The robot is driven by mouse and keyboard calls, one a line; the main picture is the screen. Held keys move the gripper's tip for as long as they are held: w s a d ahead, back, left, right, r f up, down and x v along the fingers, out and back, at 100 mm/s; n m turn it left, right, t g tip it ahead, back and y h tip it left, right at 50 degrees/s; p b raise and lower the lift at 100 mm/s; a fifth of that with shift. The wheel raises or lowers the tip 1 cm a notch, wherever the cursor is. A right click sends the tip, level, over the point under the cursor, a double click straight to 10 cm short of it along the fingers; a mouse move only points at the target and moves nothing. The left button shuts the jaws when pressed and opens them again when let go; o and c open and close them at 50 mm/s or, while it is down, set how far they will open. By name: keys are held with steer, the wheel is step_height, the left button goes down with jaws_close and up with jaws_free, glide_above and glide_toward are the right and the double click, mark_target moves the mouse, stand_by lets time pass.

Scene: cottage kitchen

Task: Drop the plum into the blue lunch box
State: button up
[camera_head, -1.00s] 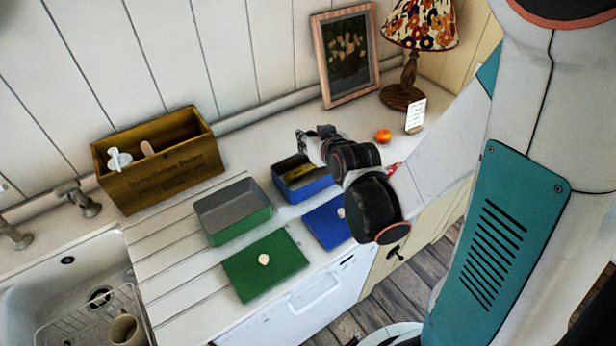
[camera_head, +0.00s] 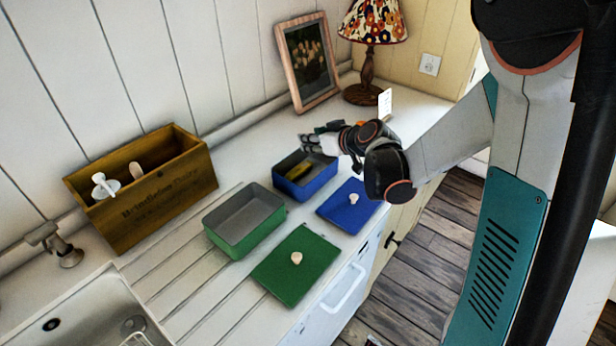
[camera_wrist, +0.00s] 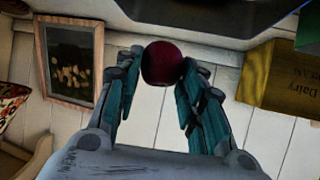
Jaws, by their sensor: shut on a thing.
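The plum (camera_wrist: 162,63) is dark red and round, held between the teal fingers of my gripper (camera_wrist: 158,72) in the wrist view. In the head view my gripper (camera_head: 318,140) is over the back part of the blue lunch box (camera_head: 308,188), and I cannot make out the plum there. The blue box is open, with a yellow-brown thing (camera_head: 298,171) inside. Its blue lid (camera_head: 345,212), with a pale knob, lies flat to the front right. How high the gripper is above the box is hard to tell.
An open, empty green box (camera_head: 240,243) and its green lid (camera_head: 290,278) are to the left. A wooden crate (camera_head: 165,205), picture frame (camera_head: 288,62) and lamp (camera_head: 367,70) stand at the back.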

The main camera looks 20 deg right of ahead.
steer(key=shift+f+b, duration=1.85)
steer(key=shift+f, duration=0.95)
steer(key=o, duration=1.1)
steer(key=v, duration=1.2)
